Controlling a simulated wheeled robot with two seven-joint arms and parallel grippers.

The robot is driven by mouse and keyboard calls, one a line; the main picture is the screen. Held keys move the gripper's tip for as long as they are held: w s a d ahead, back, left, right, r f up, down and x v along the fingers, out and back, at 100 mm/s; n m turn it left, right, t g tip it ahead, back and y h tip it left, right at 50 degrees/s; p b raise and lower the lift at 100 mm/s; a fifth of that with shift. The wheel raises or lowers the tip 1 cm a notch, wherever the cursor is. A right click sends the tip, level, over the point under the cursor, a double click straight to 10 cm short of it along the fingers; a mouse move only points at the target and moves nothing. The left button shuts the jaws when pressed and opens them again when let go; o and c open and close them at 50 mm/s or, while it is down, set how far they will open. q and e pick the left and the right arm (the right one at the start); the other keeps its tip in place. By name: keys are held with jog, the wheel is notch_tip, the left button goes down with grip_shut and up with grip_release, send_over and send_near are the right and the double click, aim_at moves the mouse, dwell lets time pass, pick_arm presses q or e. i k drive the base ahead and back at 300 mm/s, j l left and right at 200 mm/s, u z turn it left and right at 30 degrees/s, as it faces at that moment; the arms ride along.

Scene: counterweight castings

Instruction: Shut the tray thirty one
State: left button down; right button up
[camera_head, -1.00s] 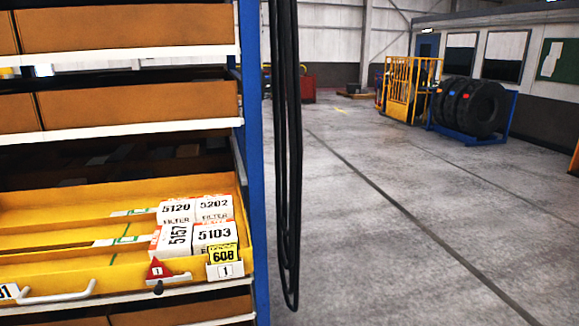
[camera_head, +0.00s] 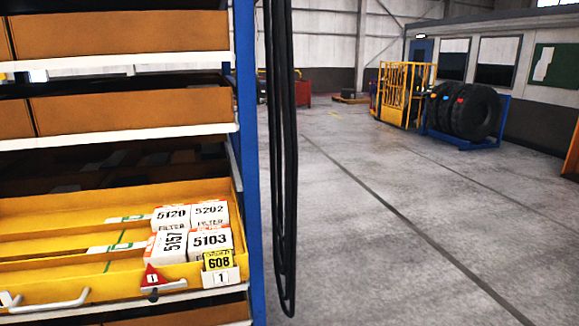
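A yellow tray (camera_head: 115,286) stands pulled out of the shelf rack at the lower left, and I see into it from above. White filter boxes marked 5120 (camera_head: 171,217), 5202 (camera_head: 209,214), 5157 (camera_head: 172,245) and 5103 (camera_head: 209,241) sit at its right end. A white handle (camera_head: 50,302) is on its front. A white label at the left edge is cut off, so I cannot read its number now. A yellow 608 tag (camera_head: 218,260) and a red tag (camera_head: 152,277) are at the front right. Neither gripper shows.
Brown bins (camera_head: 130,107) fill the shelves above. A blue rack post (camera_head: 246,150) and hanging black cables (camera_head: 283,160) stand right of the tray. The grey floor (camera_head: 400,230) is open to the right, with a tyre rack (camera_head: 465,138) and yellow cage (camera_head: 403,92) far back.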

aim_at(88, 238)
jog(key=u, duration=1.4)
